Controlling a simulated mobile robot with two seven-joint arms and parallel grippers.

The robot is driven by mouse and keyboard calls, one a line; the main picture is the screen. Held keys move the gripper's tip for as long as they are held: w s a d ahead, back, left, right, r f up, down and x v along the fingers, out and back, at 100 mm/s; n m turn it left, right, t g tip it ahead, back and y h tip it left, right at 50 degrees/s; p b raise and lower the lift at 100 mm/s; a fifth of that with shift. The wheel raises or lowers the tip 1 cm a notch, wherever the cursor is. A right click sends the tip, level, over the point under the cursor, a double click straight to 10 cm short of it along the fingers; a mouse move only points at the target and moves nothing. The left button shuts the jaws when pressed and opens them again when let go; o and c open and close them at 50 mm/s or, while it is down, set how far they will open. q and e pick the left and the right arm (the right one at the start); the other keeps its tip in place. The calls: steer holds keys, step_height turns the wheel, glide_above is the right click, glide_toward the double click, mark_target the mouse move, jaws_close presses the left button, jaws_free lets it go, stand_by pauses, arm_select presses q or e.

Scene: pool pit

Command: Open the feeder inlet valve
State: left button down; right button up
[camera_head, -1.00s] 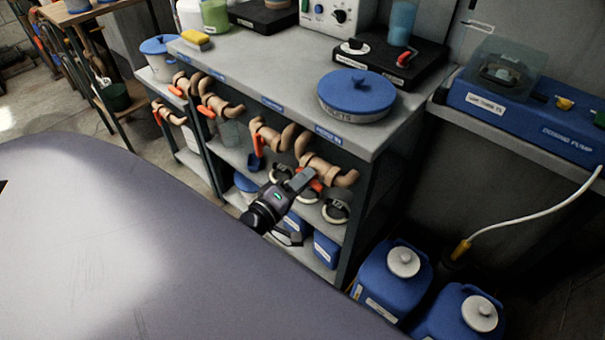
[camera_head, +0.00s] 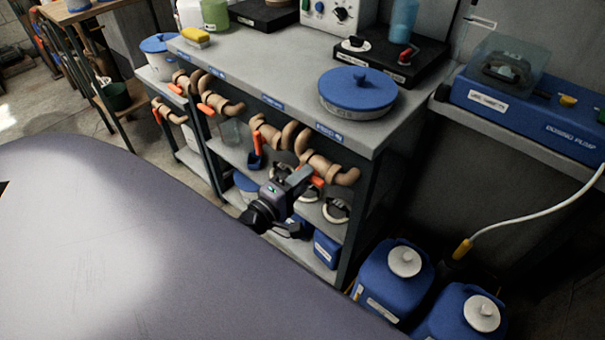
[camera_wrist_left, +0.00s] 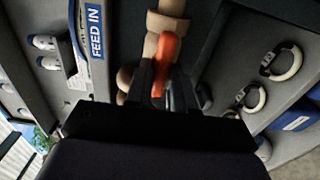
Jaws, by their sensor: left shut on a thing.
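The feeder inlet valve is a tan pipe fitting (camera_head: 327,166) under the front right edge of the grey bench, below a small blue label (camera_head: 329,132). Its orange-red lever handle (camera_head: 317,181) is partly hidden by my left gripper (camera_head: 306,178). In the left wrist view, a blue label (camera_wrist_left: 95,32) reads "FEED IN" beside the pipe (camera_wrist_left: 163,22). There the orange handle (camera_wrist_left: 164,58) sits between the dark fingers of my left gripper (camera_wrist_left: 163,82), which is shut on it. My right gripper is not in view.
Several similar tan valves (camera_head: 267,133) with orange handles line the bench edge to the left. Ring-handled items (camera_head: 336,210) sit on the shelf below. Blue canisters (camera_head: 390,283) stand on the floor at right. A blue-lidded tub (camera_head: 357,92) sits on the bench.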

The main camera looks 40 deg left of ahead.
arm_select(q)
steer(key=c, duration=1.1)
jaws_free()
steer(key=shift+s, duration=0.1)
steer(key=shift+s+a, duration=0.15)
steer(key=shift+s, duration=1.6)
steer(key=shift+s+a, duration=0.15)
steer(key=shift+s, duration=1.6)
